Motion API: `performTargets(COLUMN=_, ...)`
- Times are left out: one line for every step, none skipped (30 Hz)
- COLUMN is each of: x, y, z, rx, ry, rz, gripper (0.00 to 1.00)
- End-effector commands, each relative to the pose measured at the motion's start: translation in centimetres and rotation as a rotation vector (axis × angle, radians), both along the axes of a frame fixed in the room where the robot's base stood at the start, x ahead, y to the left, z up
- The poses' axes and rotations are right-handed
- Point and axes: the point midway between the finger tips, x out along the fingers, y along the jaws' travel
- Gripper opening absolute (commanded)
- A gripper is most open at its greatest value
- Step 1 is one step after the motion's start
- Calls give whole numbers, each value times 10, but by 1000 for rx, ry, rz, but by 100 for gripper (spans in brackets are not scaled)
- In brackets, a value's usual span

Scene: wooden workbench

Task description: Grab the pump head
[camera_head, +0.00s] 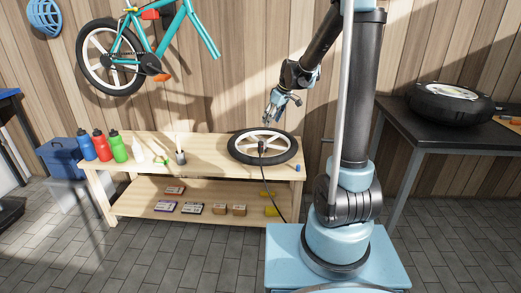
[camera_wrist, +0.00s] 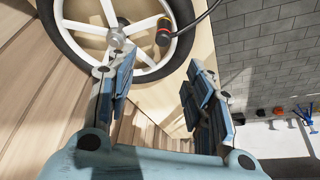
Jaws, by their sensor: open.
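The pump head (camera_head: 262,147) is a small dark piece with a hose, at the bicycle wheel (camera_head: 288,155) lying flat on the workbench top. In the wrist view the pump head (camera_wrist: 163,32) is black with a red-orange band, over the wheel's tyre and rim, its black hose running off to the upper right. My gripper (camera_head: 271,113) is above the far part of the wheel in the head view. In the wrist view my gripper (camera_wrist: 155,80) has its two blue fingers wide apart with nothing between them. The pump head lies beyond the fingertips, untouched.
Small boxes (camera_head: 192,208) lie on the lower shelf. The hose (camera_head: 272,195) hangs over the front edge. A wooden wall stands behind.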

Motion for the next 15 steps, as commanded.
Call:
performTargets(x=2, y=2, z=-5, rx=0, ry=0, rz=1, gripper=48)
performTargets(x=2, y=3, z=-8, rx=0, ry=-1, rz=2, gripper=48)
performTargets(x=4, y=5, z=-13, rx=0, ry=0, rz=1, gripper=48)
performTargets(x=5, y=6, z=-17, rx=0, ry=0, rz=1, gripper=48)
performTargets(x=5, y=7, z=-21, rx=0, ry=0, rz=1, gripper=48)
performTargets(x=7, y=9, z=-26, rx=0, ry=0, rz=0, gripper=48)
performTargets(x=8, y=10, z=-30, rx=0, ry=0, rz=0, gripper=48)
performTargets(x=9, y=11, z=-33, rx=0, ry=0, rz=0, gripper=48)
performTargets(x=10, y=12, z=-38, rx=0, ry=0, rz=-1, gripper=48)
performTargets(x=11, y=14, z=-42, rx=0, ry=0, rz=-1, gripper=48)
performTargets(x=12, y=15, z=-46, rx=0, ry=0, rz=-1, gripper=48)
performTargets(x=13, y=16, z=-50, rx=0, ry=0, rz=-1, gripper=48)
performTargets(x=14, y=18, z=-54, rx=0, ry=0, rz=-1, gripper=48)
performTargets(x=15, y=19, z=-58, rx=0, ry=0, rz=0, gripper=48)
performTargets(x=15, y=21, z=-63, rx=0, ry=0, rz=0, gripper=48)
